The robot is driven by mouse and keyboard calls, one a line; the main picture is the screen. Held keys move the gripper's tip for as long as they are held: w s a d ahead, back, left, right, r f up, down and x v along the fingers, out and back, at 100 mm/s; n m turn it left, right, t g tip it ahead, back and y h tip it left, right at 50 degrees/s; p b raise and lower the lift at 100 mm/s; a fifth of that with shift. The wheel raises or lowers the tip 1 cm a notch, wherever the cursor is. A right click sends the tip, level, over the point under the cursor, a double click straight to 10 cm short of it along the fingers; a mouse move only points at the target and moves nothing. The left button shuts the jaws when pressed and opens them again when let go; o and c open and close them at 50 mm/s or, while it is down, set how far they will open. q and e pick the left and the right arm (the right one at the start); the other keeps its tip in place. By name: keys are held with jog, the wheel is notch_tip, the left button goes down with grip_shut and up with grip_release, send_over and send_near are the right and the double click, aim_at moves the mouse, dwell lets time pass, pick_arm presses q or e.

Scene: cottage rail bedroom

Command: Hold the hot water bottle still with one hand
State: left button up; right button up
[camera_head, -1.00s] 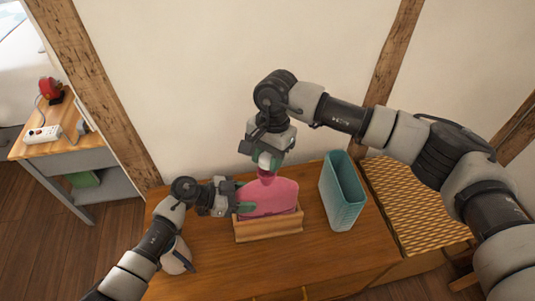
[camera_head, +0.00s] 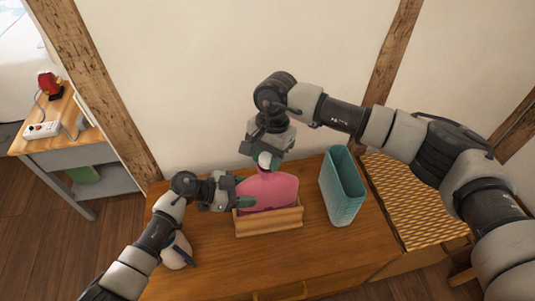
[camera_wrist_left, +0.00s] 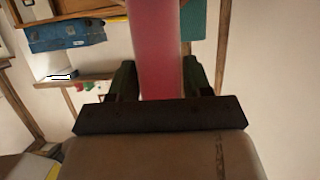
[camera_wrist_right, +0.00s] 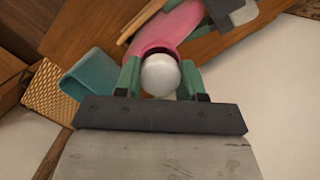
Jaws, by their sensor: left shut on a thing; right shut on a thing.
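The pink hot water bottle (camera_head: 275,188) stands in a wooden holder (camera_head: 268,222) on the dresser. My left gripper (camera_head: 243,199) is shut on its left side; in the left wrist view the bottle (camera_wrist_left: 158,50) fills the gap between the green fingers (camera_wrist_left: 158,82). My right gripper (camera_head: 266,163) is above the bottle's top, pointing down. In the right wrist view its green fingers (camera_wrist_right: 160,80) are shut on a white rounded stopper (camera_wrist_right: 160,74), with the pink bottle (camera_wrist_right: 165,30) just beyond it. The bottle's mouth is hidden behind the stopper.
A teal bin (camera_head: 342,190) stands right of the holder. A white and dark object (camera_head: 177,253) sits at the dresser's left, near my left arm. The wall is close behind. The dresser top (camera_head: 235,265) in front is clear.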

jog(key=shift+s+d+f, duration=0.1)
jog(key=shift+f, duration=0.65)
jog(key=shift+r, duration=0.1)
jog(key=shift+r, duration=0.3)
jog(key=shift+r, duration=0.5)
dwell(0.9)
jog(key=shift+f, duration=1)
dwell(0.6)
jog(key=shift+r, duration=0.35)
jog(key=shift+r, duration=0.55)
dwell(0.7)
